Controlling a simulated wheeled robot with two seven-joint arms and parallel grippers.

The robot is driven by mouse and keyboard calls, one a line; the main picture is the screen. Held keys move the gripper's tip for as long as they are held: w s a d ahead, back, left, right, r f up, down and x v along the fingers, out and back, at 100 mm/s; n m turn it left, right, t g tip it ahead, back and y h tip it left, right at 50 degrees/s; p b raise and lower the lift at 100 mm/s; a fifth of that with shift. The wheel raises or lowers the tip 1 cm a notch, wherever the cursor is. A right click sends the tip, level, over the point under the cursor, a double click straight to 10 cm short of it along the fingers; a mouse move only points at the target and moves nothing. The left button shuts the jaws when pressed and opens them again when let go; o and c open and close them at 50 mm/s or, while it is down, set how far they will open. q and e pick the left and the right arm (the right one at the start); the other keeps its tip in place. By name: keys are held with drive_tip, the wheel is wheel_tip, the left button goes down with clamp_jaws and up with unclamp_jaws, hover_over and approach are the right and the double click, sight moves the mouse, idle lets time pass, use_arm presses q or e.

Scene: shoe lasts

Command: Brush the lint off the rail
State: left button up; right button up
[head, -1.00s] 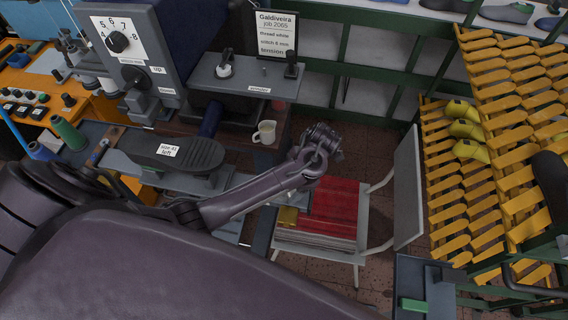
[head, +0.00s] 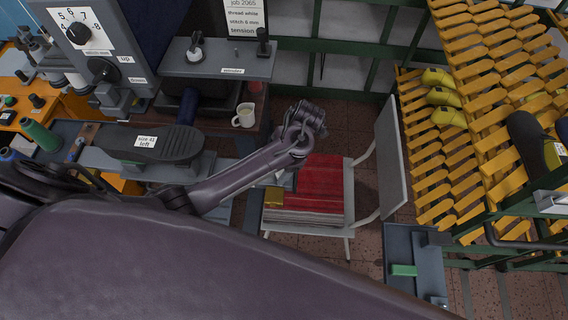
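No lint can be made out in the head view, and I cannot tell which part is the rail. A grey ledge (head: 215,62) juts from the sewing machine, with small knobs on it. Below it, a dark sole marked "size 41 left" (head: 168,143) lies on a grey arm of the machine. I cannot pick out a brush for sure; a small green block (head: 404,270) lies in a grey tray at the lower right. My other gripper is outside the view.
A chair (head: 391,160) holds a red stack (head: 318,185) with a yellow item (head: 272,197) at its left edge. A cream mug (head: 244,115) stands by the machine. A yellow slatted rack (head: 440,175) with yellow lasts (head: 444,97) fills the right. Brick floor shows between.

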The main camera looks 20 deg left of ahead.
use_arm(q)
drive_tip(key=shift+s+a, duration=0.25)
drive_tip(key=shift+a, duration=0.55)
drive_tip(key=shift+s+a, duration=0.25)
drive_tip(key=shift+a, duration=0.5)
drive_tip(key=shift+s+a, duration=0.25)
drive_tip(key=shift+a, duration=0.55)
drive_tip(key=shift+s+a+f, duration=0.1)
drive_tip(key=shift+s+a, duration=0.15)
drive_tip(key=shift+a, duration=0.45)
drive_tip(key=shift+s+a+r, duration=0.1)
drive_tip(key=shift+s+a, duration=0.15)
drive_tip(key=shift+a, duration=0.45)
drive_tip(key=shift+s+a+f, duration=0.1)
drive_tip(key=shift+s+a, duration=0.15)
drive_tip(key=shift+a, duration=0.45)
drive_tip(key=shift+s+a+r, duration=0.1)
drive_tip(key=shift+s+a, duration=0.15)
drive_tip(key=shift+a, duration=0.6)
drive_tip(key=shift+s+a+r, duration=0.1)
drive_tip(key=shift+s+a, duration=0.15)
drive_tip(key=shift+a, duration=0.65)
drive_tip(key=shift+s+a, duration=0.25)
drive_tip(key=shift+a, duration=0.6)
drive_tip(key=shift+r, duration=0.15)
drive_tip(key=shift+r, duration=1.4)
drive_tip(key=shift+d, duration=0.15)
